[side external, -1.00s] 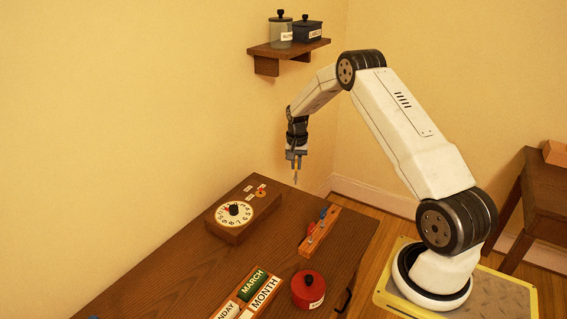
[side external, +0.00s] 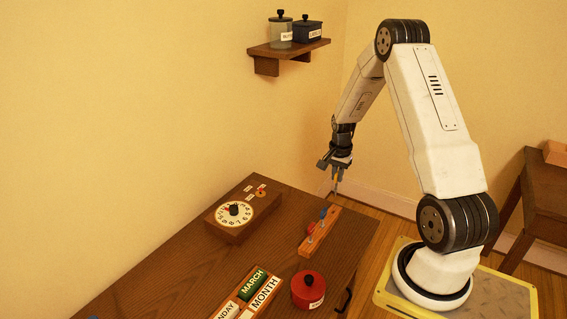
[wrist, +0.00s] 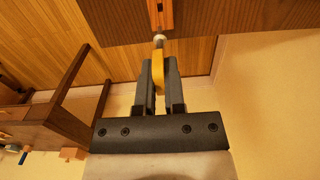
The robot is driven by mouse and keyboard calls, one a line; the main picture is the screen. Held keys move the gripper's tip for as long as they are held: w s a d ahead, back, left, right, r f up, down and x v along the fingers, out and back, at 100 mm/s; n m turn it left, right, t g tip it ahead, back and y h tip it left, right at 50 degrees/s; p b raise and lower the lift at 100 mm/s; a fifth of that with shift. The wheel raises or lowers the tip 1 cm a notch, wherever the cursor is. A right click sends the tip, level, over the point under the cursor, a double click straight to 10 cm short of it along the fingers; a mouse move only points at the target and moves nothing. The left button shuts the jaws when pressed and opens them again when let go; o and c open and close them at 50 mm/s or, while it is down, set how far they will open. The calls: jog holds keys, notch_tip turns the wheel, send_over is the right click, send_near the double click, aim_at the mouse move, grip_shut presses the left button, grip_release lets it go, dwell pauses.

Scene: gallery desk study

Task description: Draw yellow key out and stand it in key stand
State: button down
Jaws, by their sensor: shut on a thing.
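My gripper (side external: 337,183) is shut on the yellow key (wrist: 158,72); the wrist view shows its yellow head between the two fingers (wrist: 158,85) and its pale metal end pointing toward the stand. In the side view the gripper is tilted above the far end of the wooden key stand (side external: 320,234). Red and blue keys (side external: 323,213) stand in that block. Part of the stand (wrist: 160,14), with a dark slot, shows in the wrist view. The side view is too small to show the yellow key clearly.
A dial box (side external: 232,213) sits on the desk left of the stand. A red lidded pot (side external: 308,289) and calendar blocks (side external: 254,285) are nearer the camera. A wall shelf (side external: 288,48) holds two jars. Desk between dial box and stand is clear.

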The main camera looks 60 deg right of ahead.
aim_at(336, 189)
jog(key=shift+f, duration=0.15)
jog(key=shift+f, duration=2.55)
jog(key=shift+f, duration=1.7)
dwell(0.9)
jog(key=shift+c, duration=0.8)
grip_release()
jog(key=shift+r, duration=0.15)
jog(key=shift+r, duration=3.8)
